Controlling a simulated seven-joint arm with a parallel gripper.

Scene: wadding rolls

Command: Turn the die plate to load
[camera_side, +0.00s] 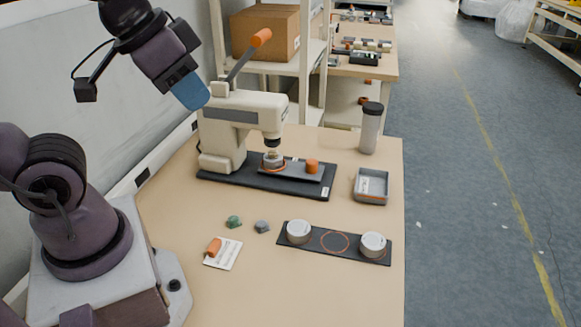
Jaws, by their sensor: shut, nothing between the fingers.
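The die plate (296,171) is a dark grey slide on the black base (262,182) of a beige press (243,117). An orange knob (312,166) stands at the plate's right end. A metallic round piece with an orange ring (273,160) sits at its left end, directly under the press ram. My gripper (194,97), with a blue end, is shut and empty. It is up at the left of the press head, near the lever in the picture and away from the knob. Whether it touches the press is unclear; its fingertips are hard to make out.
The press lever (248,55) rises with an orange grip. A black rack (335,257) holds two white round pieces, with an empty ringed spot between. A grey tray (371,187), a dark-lidded bottle (370,128), two small lumps and a card with an orange item stand around.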

